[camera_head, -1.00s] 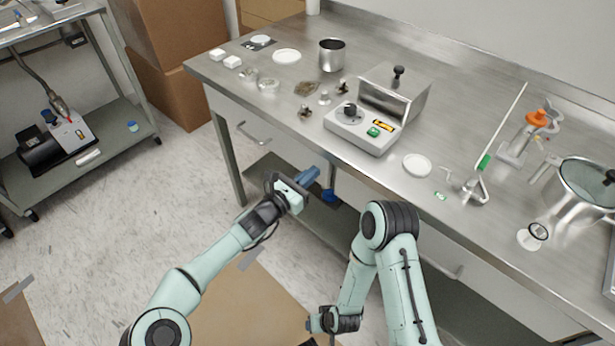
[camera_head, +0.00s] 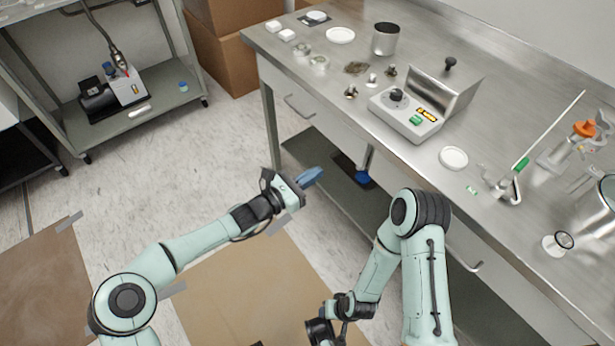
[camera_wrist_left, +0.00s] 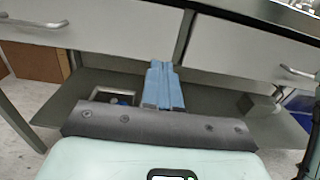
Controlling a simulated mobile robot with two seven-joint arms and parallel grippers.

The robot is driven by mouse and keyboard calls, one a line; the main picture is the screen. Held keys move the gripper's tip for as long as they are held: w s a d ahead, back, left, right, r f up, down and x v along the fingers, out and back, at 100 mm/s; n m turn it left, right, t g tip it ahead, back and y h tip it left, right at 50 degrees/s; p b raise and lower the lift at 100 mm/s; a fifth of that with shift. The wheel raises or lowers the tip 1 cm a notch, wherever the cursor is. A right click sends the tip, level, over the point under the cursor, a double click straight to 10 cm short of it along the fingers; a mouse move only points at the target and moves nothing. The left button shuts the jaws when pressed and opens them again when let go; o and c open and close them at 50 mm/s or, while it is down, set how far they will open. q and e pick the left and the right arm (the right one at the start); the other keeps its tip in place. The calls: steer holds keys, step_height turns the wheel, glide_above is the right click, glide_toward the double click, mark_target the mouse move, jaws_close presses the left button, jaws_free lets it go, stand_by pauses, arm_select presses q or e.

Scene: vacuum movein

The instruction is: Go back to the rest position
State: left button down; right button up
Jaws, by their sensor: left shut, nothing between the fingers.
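My left gripper (camera_head: 312,176) is shut and empty, its blue fingers together, held in the air in front of the steel workbench. In the left wrist view its closed blue fingers (camera_wrist_left: 162,84) point at the space under the bench drawers. My right arm is folded in front of the bench, with its gripper (camera_head: 326,334) low at the bottom edge of the head view. The right fingers are cut off or hidden, so their state does not show.
The workbench (camera_head: 345,110) carries a grey control box (camera_head: 405,115), a steel cup (camera_head: 385,39), white dishes and a pot at the right. Drawers (camera_head: 300,106) and a lower shelf face me. A cart (camera_head: 150,108) with a pump stands at the left.

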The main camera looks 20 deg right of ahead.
arm_select(q)
steer(key=shift+v, duration=0.9)
arm_select(e)
steer(key=shift+s+a+r, duration=0.15)
steer(key=shift+s, duration=0.1)
arm_select(q)
steer(key=shift+f, duration=0.1)
